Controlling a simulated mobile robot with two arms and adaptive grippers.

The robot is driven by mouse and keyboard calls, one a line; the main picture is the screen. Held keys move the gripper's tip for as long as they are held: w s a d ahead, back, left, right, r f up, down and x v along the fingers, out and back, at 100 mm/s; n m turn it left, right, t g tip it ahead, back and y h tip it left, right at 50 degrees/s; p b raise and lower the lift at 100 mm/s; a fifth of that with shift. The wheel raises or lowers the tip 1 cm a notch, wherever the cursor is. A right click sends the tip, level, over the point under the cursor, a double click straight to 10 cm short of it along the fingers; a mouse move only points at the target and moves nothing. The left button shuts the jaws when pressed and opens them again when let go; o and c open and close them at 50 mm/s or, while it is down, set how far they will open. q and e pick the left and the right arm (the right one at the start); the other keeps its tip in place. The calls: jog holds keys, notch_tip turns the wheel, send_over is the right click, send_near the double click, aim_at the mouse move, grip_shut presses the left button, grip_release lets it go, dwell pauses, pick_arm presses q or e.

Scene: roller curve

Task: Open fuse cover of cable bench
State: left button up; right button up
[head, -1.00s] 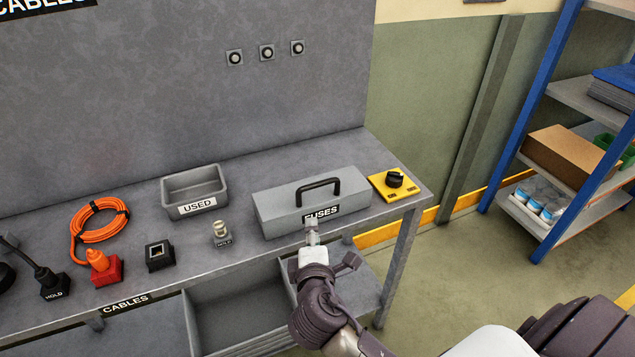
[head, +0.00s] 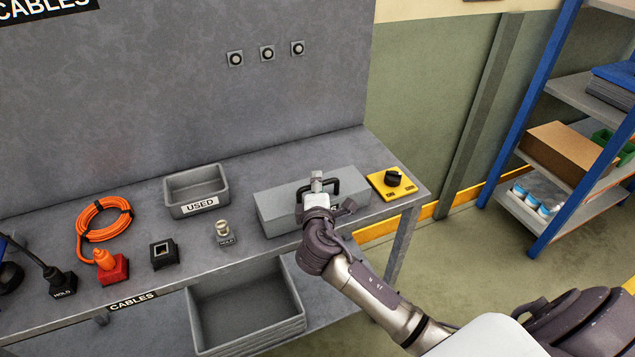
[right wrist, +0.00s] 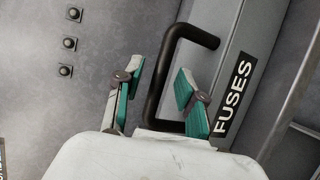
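The fuse cover (head: 285,205) is a grey box-shaped lid with a FUSES label (right wrist: 233,94), lying closed at the right end of the cable bench (head: 140,270). Its black bar handle (head: 334,185) also shows in the right wrist view (right wrist: 158,85). My right gripper (head: 317,178) is over the cover at the handle. In the right wrist view its two green-padded fingers (right wrist: 157,98) are apart, with the handle's bar between them and gaps visible. The arm hides most of the label in the head view. My left gripper is not in view.
A yellow switch plate (head: 392,184) with a black knob sits just right of the cover. A USED bin (head: 196,190), a small fuse (head: 224,231), a black socket (head: 164,254) and an orange cable (head: 103,220) lie to the left. An open drawer (head: 245,310) is below.

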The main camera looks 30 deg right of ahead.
jog(key=shift+w+d, duration=0.15)
jog(key=shift+w, duration=0.1)
grip_shut()
dwell(0.4)
